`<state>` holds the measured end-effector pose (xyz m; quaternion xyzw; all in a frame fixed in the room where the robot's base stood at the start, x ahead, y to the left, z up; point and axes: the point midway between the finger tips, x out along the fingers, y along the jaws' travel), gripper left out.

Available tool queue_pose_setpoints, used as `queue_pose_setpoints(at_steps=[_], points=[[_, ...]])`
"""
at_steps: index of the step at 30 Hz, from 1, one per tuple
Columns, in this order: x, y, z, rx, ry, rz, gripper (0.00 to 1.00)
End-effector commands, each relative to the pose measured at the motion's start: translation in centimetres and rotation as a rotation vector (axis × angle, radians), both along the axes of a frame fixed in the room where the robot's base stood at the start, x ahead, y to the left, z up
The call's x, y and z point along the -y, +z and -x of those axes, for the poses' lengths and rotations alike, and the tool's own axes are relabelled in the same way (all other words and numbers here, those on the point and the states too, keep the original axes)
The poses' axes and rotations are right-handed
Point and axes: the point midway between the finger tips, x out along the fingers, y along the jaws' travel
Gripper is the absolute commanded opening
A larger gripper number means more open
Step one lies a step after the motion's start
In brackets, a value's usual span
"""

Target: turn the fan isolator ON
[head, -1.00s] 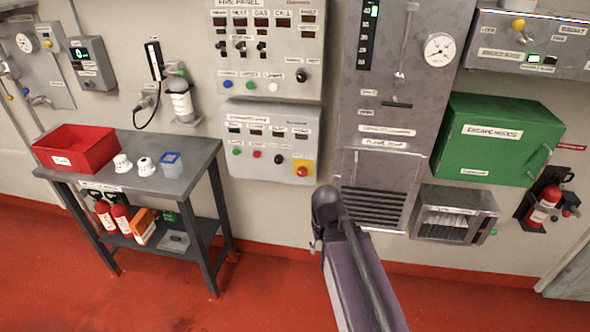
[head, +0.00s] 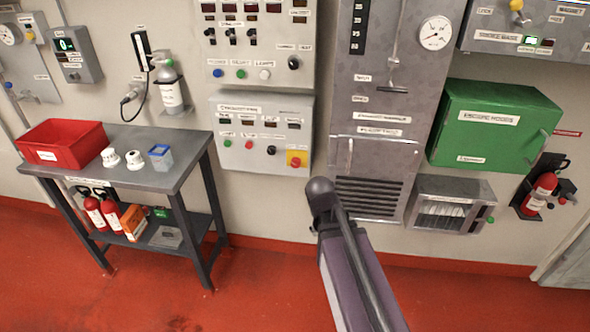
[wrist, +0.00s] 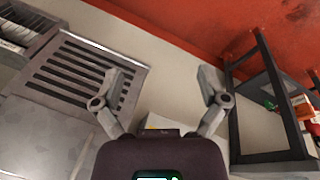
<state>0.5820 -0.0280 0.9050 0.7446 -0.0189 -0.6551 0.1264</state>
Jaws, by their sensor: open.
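The fan panel (head: 262,104) is a grey wall box with a smudged label. It carries green, red and black controls and a red knob on a yellow plate (head: 297,159) at its lower right, which looks like the isolator. Its exact turn position is too small to read. My gripper (wrist: 161,88) shows in the wrist view with both fingers spread wide and nothing between them. A small yellowish patch shows just beyond the gripper body; I cannot tell what it is. In the head view, the gripper is hidden and only my arm shows, below and right of the panel.
A louvred vent (wrist: 83,72) is left of the fingers in the wrist view. A table (head: 170,172) with a red bin (head: 62,145) stands left of the panel. The green cabinet (head: 490,138) and a glass-fronted box (head: 446,211) are on the right. Red floor lies clear in front.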

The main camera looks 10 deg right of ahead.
Motion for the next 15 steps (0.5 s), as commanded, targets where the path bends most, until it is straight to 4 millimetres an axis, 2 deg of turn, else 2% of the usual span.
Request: queue_pose_setpoints(at_steps=[1, 6, 11, 15], points=[[0.5, -1.6, -1.4, 0.027, 0.041, 0.051, 0.93], [2.2, -3.4, -5.8, 0.120, 0.214, 0.264, 0.93], [3.2, -4.3, -9.9, 0.188, 0.393, 0.480, 0.93], [3.2, -4.6, -13.4, 0.229, 0.558, 0.677, 0.93]])
